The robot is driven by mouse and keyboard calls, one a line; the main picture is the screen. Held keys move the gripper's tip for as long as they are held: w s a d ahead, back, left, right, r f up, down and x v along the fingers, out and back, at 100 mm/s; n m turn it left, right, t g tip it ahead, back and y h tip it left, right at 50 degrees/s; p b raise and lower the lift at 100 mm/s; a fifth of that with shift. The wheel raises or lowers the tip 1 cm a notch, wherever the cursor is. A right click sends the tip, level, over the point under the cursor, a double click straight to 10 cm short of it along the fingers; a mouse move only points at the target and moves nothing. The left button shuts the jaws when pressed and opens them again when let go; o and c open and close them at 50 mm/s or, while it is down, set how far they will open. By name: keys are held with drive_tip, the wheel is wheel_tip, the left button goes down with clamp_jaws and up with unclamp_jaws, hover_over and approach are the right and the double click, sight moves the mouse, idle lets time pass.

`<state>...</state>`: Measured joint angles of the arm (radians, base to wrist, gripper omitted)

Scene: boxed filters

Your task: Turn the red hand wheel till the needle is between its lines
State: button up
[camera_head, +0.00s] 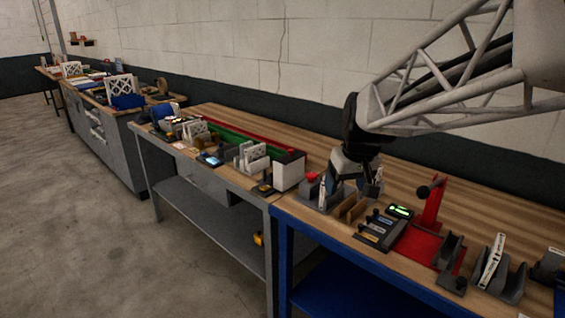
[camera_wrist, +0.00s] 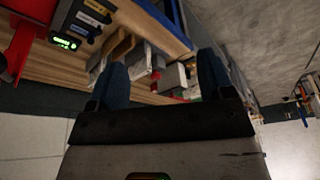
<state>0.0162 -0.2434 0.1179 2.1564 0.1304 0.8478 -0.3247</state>
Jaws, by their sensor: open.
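My gripper (camera_head: 354,184) is low over the blue-legged bench, its two fingers apart. In the wrist view the dark blue fingers of my gripper (camera_wrist: 162,76) are spread, with nothing held between them. A small red part (camera_wrist: 156,74) shows between the fingers beside a pale grey block; it may be the red hand wheel, but its shape is too small to tell. In the head view a red part (camera_head: 311,176) sits just left of my gripper, partly behind grey pieces. I cannot make out a needle or its lines in either view.
A white box (camera_head: 289,171) stands left. Bare wood (camera_head: 480,215) lies behind the stand.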

drive_tip(key=w+f+n, duration=0.2)
drive_tip(key=w+f, duration=0.1)
drive_tip(key=w, duration=1.6)
drive_tip(key=n+t+y, duration=0.1)
drive_tip(key=n, duration=0.1)
approach(311, 174)
drive_tip(key=f, duration=0.1)
drive_tip(key=shift+w+d+f, duration=0.1)
drive_tip(key=shift+w, duration=0.25)
drive_tip(key=shift+f, duration=0.1)
drive_tip(key=shift+x, duration=3.8)
drive_tip(key=c, duration=0.9)
